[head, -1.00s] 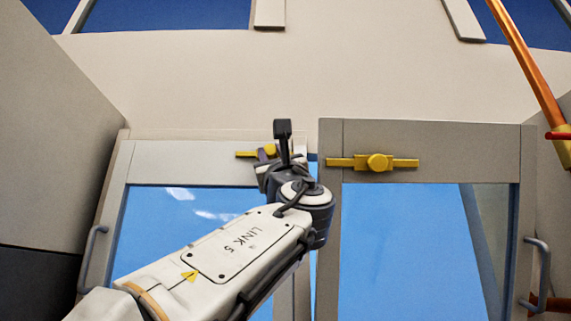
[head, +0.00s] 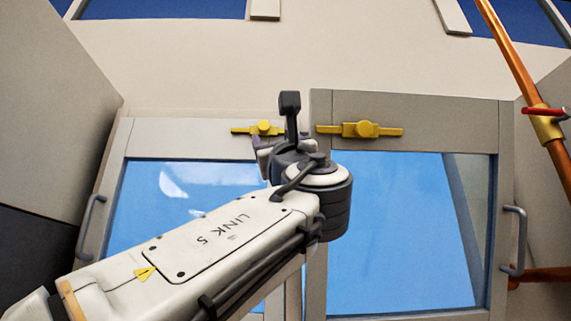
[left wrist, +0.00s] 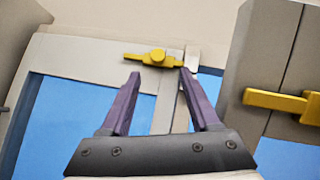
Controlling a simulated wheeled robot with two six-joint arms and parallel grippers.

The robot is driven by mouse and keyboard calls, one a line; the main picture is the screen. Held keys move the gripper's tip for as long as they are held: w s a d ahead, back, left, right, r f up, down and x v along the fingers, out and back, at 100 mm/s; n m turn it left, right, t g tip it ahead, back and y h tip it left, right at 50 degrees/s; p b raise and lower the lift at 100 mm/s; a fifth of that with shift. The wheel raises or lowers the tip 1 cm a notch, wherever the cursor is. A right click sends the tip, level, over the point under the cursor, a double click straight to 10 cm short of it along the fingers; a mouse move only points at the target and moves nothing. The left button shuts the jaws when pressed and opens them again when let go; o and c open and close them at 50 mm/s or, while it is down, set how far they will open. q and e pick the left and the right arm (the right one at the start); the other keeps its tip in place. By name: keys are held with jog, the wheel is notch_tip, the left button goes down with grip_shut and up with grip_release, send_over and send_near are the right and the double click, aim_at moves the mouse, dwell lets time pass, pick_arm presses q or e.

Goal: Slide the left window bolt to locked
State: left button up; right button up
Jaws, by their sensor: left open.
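The left window bolt (head: 264,128) is a yellow bar with a round knob, on the top rail of the left window sash (head: 190,145). It also shows in the left wrist view (left wrist: 157,57). My left gripper (head: 262,143) is open and empty, just below the bolt in the head view. In the left wrist view its two purple fingers (left wrist: 160,75) point up toward the bolt, one tip on either side below the knob. The right fingertip overlaps the bar's right end; I cannot tell whether they touch. My right gripper is not in view.
A second yellow bolt (head: 365,130) is on the right window sash (head: 440,108), which looks nearer than the left one. An orange pipe (head: 510,50) with a red-handled valve (head: 543,112) runs at the right. Grey handles (head: 90,225) are on the outer sash sides.

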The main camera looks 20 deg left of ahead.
pick_arm(q)
jog(key=shift+b+v, duration=0.4)
jog(key=shift+v, duration=0.75)
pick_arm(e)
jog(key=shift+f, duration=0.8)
